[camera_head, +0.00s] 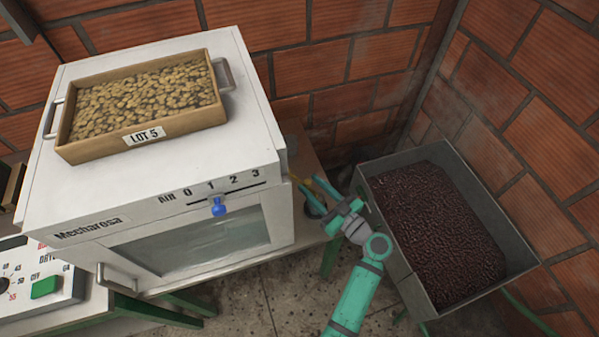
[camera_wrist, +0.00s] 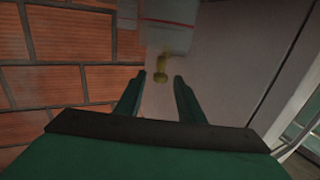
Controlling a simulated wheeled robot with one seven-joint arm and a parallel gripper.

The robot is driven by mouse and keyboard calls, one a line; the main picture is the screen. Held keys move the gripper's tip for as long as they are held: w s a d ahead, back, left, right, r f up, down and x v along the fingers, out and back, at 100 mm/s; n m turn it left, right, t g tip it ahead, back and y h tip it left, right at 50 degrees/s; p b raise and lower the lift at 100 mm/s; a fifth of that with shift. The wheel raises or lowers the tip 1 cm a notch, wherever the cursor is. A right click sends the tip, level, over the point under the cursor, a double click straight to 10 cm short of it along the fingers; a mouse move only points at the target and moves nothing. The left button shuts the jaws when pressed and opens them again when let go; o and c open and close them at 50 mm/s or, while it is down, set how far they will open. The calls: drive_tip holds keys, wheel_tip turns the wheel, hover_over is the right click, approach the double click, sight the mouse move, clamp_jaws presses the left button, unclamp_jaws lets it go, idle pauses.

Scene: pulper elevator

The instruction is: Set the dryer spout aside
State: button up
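The white Mecharesa dryer (camera_head: 160,185) stands at the left. A small yellow, brass-like piece, which looks like the spout, shows at its right side (camera_head: 296,180). In the wrist view this yellow piece (camera_wrist: 161,72) is against the pale side panel (camera_wrist: 215,75), below a white block with a red stripe (camera_wrist: 170,38). My gripper (camera_head: 318,192) is beside the dryer's right side. In the wrist view my gripper (camera_wrist: 155,82) is open and empty, with the yellow piece beyond and between its fingertips, apart from them. Its attachment is unclear.
A wooden tray labelled LOT 5 (camera_head: 140,136) sits on the dryer top. A blue air slider (camera_head: 218,207) is on its front. A metal bin (camera_head: 495,212) of dark beans stands right of my arm. Brick walls (camera_head: 330,65) close off the back.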

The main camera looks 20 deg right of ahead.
sight(302, 182)
drive_tip(key=shift+x, duration=3.2)
clamp_jaws()
drive_tip(key=shift+w, duration=0.1)
